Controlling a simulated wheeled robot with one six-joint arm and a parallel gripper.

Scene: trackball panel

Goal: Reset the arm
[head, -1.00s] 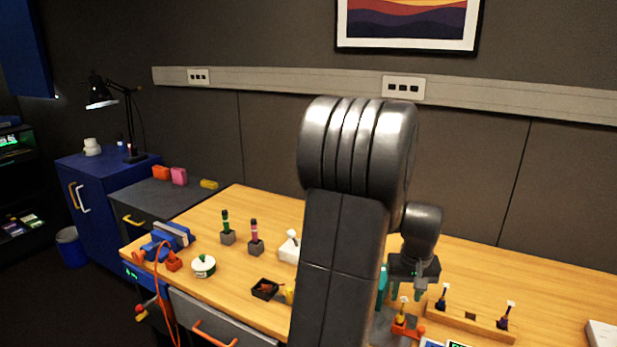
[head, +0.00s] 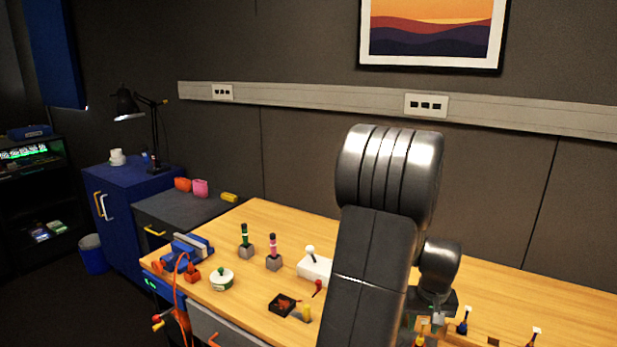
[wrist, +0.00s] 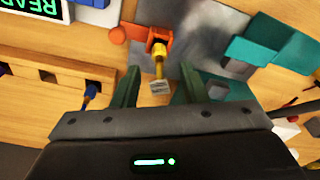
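My arm stands in the middle of the head view, with my gripper (head: 430,312) low over the right part of the wooden table, partly cut off by the frame. In the wrist view my gripper (wrist: 158,76) has its two green fingers apart. A small yellow-handled piece with a grey block end (wrist: 158,86) shows between them, with a gap on both sides. Its other end meets an orange holder (wrist: 157,38). No trackball can be made out; my arm hides part of the table.
A teal block (wrist: 252,50) lies beside the fingers in the wrist view, and a wooden rack (wrist: 60,80) is on the other side.

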